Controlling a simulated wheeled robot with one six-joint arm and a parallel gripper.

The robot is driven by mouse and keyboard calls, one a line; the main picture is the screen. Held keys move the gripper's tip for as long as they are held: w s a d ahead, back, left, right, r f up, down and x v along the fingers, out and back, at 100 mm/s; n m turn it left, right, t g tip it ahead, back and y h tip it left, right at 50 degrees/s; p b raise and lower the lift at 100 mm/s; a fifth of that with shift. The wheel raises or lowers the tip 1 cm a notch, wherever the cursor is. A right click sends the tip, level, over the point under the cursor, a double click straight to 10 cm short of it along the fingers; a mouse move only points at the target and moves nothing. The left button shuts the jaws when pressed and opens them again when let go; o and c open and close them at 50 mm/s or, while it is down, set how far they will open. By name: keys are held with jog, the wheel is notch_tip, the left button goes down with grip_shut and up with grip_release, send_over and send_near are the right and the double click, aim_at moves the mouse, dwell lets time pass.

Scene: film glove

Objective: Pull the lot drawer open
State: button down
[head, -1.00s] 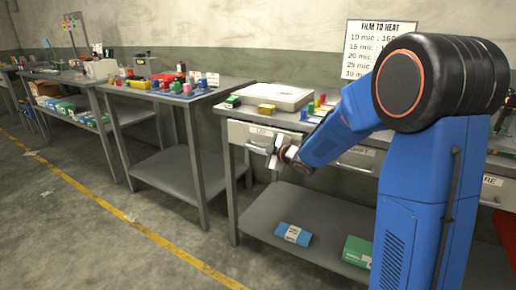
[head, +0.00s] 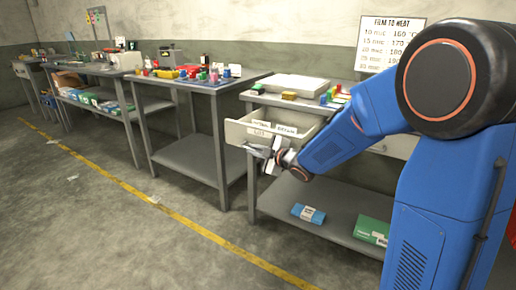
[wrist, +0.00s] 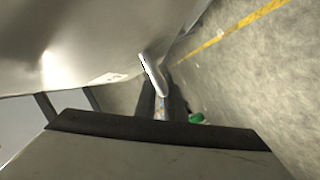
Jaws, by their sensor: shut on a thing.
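The lot drawer (head: 240,132) is pulled out from under the bench top in the head view. Its cream front bears a label reading LOT, and its inside shows with two labelled sections (head: 286,129). My gripper (head: 264,151) is at the drawer front, shut on the drawer handle (head: 254,147), which it mostly hides. In the wrist view, a pale bar that looks like the handle (wrist: 153,75) shows beside the pale drawer front (wrist: 80,50).
The bench top (head: 247,95) holds a white tray (head: 294,84) and small coloured items. A lower shelf (head: 275,205) holds a blue box (head: 308,214) and a green box (head: 372,230). A second table (head: 190,85) stands left.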

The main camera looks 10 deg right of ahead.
jog(key=shift+s+a, duration=0.3)
jog(key=shift+s, duration=0.05)
jog(key=c, duration=1.8)
grip_release()
jog(key=shift+c, duration=0.2)
jog(key=v, duration=1.7)
jog(key=shift+d, duration=0.15)
jog(key=shift+s+d+r, duration=0.1)
jog(key=shift+r, duration=0.05)
